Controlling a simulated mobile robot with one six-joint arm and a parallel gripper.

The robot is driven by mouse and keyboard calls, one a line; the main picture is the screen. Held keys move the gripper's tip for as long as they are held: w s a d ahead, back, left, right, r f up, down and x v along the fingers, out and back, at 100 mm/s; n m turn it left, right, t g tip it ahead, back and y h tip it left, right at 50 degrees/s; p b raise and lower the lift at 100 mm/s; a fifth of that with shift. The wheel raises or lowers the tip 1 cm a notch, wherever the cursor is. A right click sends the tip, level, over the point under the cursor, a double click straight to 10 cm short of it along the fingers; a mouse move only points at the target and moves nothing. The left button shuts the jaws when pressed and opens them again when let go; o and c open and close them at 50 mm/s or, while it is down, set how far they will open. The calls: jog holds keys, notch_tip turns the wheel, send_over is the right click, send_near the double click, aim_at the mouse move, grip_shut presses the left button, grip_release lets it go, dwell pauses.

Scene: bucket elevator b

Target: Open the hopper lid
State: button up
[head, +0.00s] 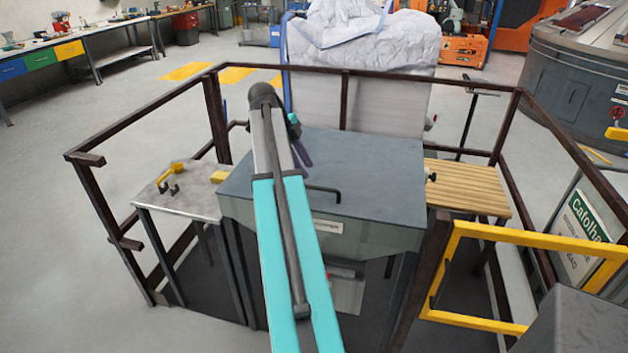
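The hopper lid (375,165) is a flat blue-grey panel on top of the grey hopper (380,237), in the middle of the head view. It looks closed and lies flat. A thin dark bent handle (326,190) shows near its front edge, just right of my arm. My teal and grey arm reaches over the lid and hides its left-middle part. My gripper (301,152) is partly seen at the arm's far end, as a dark finger-like part above the lid. The rest is hidden behind the arm, so its opening and any contact with the lid cannot be made out.
Dark brown railing (345,100) surrounds the hopper. A yellow gate (520,238) stands at right front. A small table (170,205) with yellow items is on the left, and a wooden-slat table (465,188) on the right. A large white bag (365,45) stands behind.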

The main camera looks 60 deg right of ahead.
aim_at(317, 187)
jog(key=shift+p+x, duration=1)
jog(key=shift+x, duration=2.85)
jog(key=shift+c, duration=0.4)
grip_shut()
